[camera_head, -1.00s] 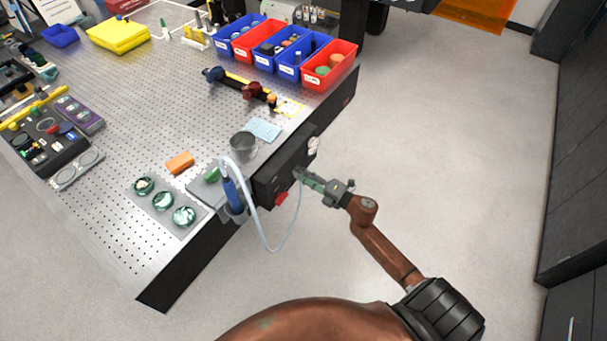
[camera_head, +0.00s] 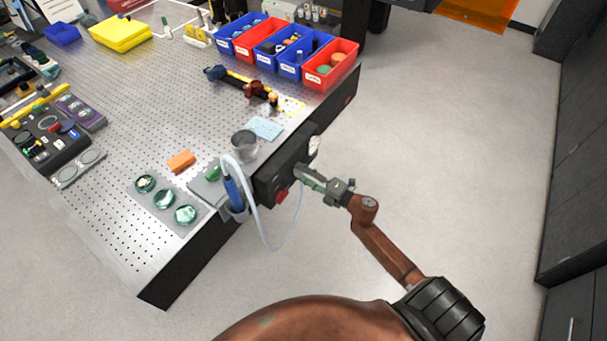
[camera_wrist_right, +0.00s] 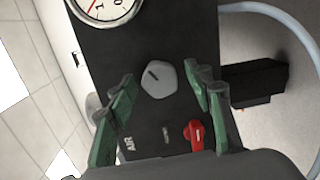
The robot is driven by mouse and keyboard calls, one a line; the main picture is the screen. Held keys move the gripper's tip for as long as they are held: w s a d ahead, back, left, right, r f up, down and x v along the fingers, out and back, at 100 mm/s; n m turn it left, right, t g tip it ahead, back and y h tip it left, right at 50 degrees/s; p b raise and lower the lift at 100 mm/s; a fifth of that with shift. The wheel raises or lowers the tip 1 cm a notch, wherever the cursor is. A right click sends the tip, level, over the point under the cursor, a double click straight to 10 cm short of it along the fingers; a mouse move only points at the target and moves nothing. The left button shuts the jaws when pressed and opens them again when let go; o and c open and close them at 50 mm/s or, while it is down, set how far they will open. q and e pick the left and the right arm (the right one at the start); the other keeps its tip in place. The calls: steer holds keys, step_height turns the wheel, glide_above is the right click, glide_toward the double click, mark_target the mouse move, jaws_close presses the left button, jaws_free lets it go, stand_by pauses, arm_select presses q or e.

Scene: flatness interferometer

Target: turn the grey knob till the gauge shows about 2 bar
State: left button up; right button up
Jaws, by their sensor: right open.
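The grey knob (camera_wrist_right: 159,79) is many-sided, with a dark pointer mark, on a black panel (camera_wrist_right: 95,55). The gauge (camera_wrist_right: 104,9) has a white face and is cut off by the top edge of the right wrist view. Part of a red mark shows on it, but I cannot read the pressure. My right gripper (camera_wrist_right: 160,74) is open, its green fingers on either side of the knob, with gaps visible between fingers and knob. In the head view my right gripper (camera_head: 302,176) is at the panel's front and hides the knob. My left gripper is not in view.
A red valve handle (camera_wrist_right: 195,133) sits beside the knob, close to a right gripper finger. A pale hose (camera_head: 262,226) loops below the bench edge near a blue-handled tool (camera_head: 233,192). The perforated bench (camera_head: 120,185) holds bins and parts. The floor at right is clear.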

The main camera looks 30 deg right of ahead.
steer(key=shift+s, duration=0.1)
steer(key=v, duration=1.1)
steer(key=shift+s, duration=0.4)
steer(key=shift+d, duration=0.2)
